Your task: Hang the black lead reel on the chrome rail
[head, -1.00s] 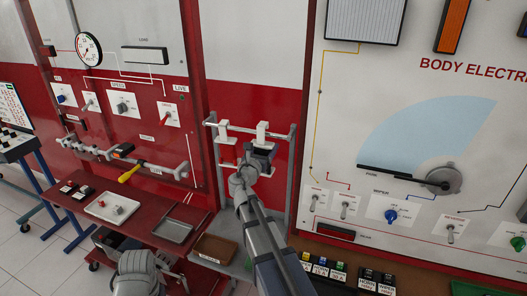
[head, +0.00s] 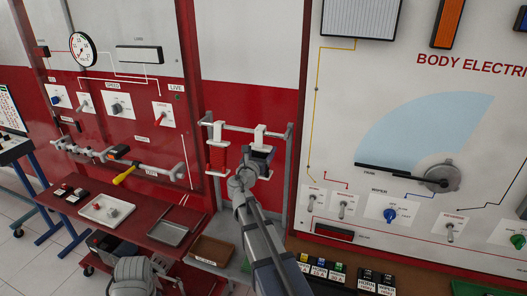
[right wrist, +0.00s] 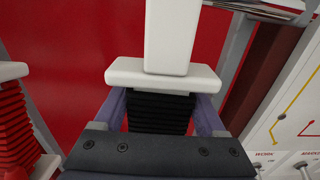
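The chrome rail (head: 236,128) runs between two grey posts. A red reel (head: 217,158) hangs from it at the left by a white hanger. My right gripper (head: 262,155) is at the rail's right part, just below a second white hanger (head: 260,134). In the right wrist view, the black lead reel (right wrist: 158,115) sits upright between my right gripper's two fingers (right wrist: 160,118), which close on its sides beneath the white hanger (right wrist: 165,75). The hanger overlaps the rail in the head view; whether it bears on the rail is hidden.
A red bench (head: 150,228) at the left carries a white tray (head: 98,215) and a grey tray (head: 168,233). A brown tray (head: 212,250) lies below the rail. The body electrics panel (head: 350,120) stands close on the right. The red reel is close on the left.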

